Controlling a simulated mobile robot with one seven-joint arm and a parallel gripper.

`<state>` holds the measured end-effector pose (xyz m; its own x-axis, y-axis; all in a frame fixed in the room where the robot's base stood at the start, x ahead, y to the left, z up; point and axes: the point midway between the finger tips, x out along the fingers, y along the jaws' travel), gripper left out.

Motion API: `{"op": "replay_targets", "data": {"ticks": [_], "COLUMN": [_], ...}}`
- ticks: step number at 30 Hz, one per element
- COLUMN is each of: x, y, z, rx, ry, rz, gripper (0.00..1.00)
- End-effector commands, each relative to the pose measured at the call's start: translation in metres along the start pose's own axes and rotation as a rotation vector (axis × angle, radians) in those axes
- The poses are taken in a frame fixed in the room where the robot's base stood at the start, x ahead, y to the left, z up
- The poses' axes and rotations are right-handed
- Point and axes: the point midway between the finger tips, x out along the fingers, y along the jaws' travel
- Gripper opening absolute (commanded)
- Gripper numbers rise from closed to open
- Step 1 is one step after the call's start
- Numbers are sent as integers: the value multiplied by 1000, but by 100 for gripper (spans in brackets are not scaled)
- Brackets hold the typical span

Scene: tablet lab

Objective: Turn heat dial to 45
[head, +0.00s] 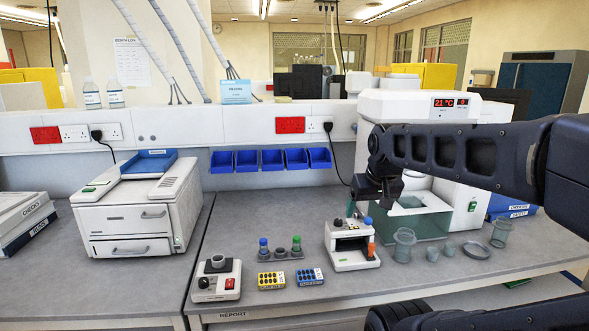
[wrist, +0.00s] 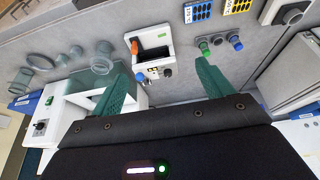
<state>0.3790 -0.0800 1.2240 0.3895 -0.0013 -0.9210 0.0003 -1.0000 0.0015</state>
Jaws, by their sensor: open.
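The white heated bath (head: 385,105) stands at the back right, with a red display (head: 443,102) reading 21 °C. A black knob (wrist: 40,127), which looks like the heat dial, sits on its white panel at the left of the wrist view, beside a green switch (wrist: 49,101). The switch also shows in the head view (head: 472,205); I cannot make out the knob there. I cannot read the knob's setting. My gripper (wrist: 162,72) is open and empty, its teal fingers wide apart. It hangs in front of the bath, apart from the knob.
A small white device with an orange part (head: 371,250) stands below my gripper. Beakers (head: 404,243) and a glass dish (head: 475,250) stand to its right. Left are a tube rack (head: 280,255), a white knob box (head: 217,280) and a drawer unit (head: 140,215).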

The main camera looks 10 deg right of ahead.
Motion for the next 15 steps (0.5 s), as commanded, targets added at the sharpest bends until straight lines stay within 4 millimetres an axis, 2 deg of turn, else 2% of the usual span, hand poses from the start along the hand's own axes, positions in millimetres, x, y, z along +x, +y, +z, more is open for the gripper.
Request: {"op": "replay_targets", "data": {"ticks": [1,3,4,10,15], "x": [0,0,0,1,6], "y": [0,0,0,1,6], "z": [0,0,0,-6,-28], "rx": [-4,-4,-4,0,1], "ry": [2,2,2,-7,-35], "rz": [1,1,1,1,0], "gripper": [69,55,53,53,53]}}
